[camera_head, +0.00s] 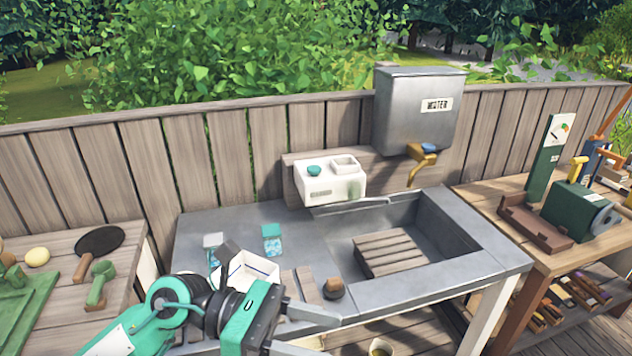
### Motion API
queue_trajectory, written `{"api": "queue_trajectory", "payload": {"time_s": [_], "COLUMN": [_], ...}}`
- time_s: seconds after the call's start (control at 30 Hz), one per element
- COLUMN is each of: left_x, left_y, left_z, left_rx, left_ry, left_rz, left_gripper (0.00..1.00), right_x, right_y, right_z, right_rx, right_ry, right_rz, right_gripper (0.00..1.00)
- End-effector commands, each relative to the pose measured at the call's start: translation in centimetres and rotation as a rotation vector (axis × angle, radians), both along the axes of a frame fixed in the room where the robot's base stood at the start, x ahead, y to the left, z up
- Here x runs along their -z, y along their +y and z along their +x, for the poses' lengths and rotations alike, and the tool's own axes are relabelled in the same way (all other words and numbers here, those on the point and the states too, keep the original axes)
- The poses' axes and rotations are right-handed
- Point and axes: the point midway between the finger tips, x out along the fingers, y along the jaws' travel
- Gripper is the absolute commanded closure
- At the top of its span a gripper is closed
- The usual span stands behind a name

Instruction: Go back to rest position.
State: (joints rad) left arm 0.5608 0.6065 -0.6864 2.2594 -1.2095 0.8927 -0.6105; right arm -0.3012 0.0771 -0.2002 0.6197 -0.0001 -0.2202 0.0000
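My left arm comes in from the lower left, and its teal and black gripper (322,332) is over the front edge of the grey metal sink counter (225,222). Its two grey fingers point right and stand apart, with nothing visible between them. My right gripper is not in view. A white open box (262,268) stands on the counter behind my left wrist, which partly hides it.
The sink basin (440,246) holds a wooden slatted rack (388,253). A small dark round object (333,289) lies near the front edge. A white dispenser (330,182) and a metal water tank (418,110) are at the fence. Wooden benches (490,197) flank the counter.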

Motion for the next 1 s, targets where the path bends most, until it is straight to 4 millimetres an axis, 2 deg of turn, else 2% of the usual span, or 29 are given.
{"api": "queue_trajectory", "payload": {"time_s": [0.1,0.23,0.37,0.47,0.57,0.67,0.77,0.87,1.0], "left_x": [-3.3,-5.8,-6.6,-5.5,-3.2,0.5,5.1,10.4,18.1], "left_y": [-0.2,1.3,4.2,6.9,9.9,13.0,15.8,18.3,20.9], "left_z": [0.8,3.1,6.3,8.8,10.9,12.4,12.8,12.0,8.7], "left_rx": [-0.097,-0.215,-0.344,-0.451,-0.565,-0.69,-0.825,-0.974,-1.209], "left_ry": [0.232,0.501,0.783,1.009,1.236,1.465,1.696,1.921,2.227], "left_rz": [-0.238,-0.479,-0.704,-0.865,-1.017,-1.161,-1.295,-1.416,-1.565], "left_gripper": [0.49,0.49,0.49,0.49,0.49,0.49,0.49,0.49,0.49], "right_x": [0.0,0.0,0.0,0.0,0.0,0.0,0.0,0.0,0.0], "right_y": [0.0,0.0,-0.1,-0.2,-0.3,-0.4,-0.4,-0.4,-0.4], "right_z": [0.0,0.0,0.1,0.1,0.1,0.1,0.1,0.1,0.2], "right_rx": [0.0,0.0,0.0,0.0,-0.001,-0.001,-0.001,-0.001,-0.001], "right_ry": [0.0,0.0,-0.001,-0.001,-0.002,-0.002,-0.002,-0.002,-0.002], "right_rz": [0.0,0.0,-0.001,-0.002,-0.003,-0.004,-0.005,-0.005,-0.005], "right_gripper": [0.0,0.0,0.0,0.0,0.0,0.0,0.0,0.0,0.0]}}
